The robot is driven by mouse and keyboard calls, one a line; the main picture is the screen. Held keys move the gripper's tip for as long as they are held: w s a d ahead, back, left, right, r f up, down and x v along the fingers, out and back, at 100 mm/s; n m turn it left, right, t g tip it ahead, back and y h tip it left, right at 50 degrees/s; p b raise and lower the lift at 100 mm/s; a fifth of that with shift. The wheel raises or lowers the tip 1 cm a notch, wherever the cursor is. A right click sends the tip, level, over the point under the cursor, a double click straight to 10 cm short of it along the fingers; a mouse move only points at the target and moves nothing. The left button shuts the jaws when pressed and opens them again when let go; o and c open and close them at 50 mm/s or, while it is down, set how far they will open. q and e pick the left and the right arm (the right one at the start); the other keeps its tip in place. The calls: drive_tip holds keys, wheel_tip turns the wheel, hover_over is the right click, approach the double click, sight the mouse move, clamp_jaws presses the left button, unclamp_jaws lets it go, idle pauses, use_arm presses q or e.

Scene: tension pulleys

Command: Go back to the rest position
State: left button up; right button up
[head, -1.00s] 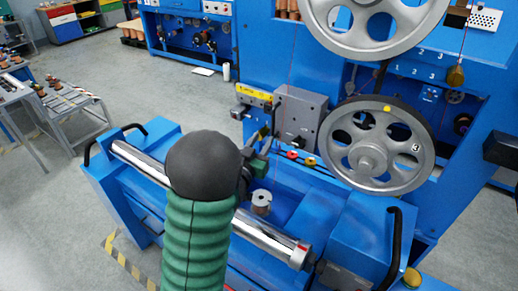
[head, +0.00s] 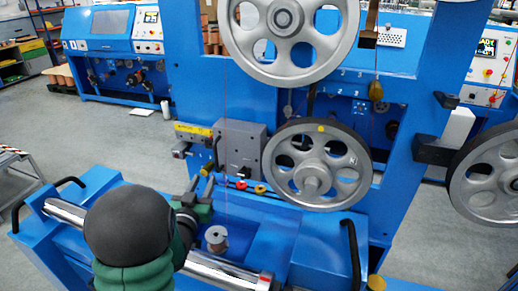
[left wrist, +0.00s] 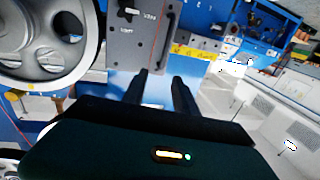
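My left arm, with a dark round cap and green sleeve, comes in at the lower left of the head view. My left gripper (head: 202,177) points away from me above the blue machine bed, beyond the steel roller (head: 215,271). In the left wrist view the two dark fingers of the left gripper (left wrist: 162,75) stand apart with nothing between them, so it is open and empty. A small metal spool (head: 216,239) stands to the right of the gripper in the head view. My right gripper is in neither view.
Large grey pulleys (head: 317,165) (head: 290,36) sit on the blue machine frame (head: 405,190). Another pulley (head: 487,180) is at the right. A grey control box (head: 240,148) is beyond my gripper. Black handles rise from the bed. Open floor (head: 60,130) lies at the left.

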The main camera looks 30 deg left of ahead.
use_arm(q)
drive_tip(key=s+d+f+m+g+h, duration=0.2)
drive_tip(key=d+f+g+h, duration=0.45)
drive_tip(key=d+f, duration=0.85)
drive_tip(key=s+d+f+m+g+h, duration=0.1)
drive_tip(key=s+d+f+m+g, duration=0.1)
drive_tip(key=s+d+g, duration=0.5)
drive_tip(key=shift+s+d+m, duration=0.4)
drive_tip(key=shift+s+d, duration=1.9)
drive_tip(key=shift+d, duration=0.85)
drive_tip(key=shift+d, duration=0.25)
drive_tip(key=shift+a, duration=0.15)
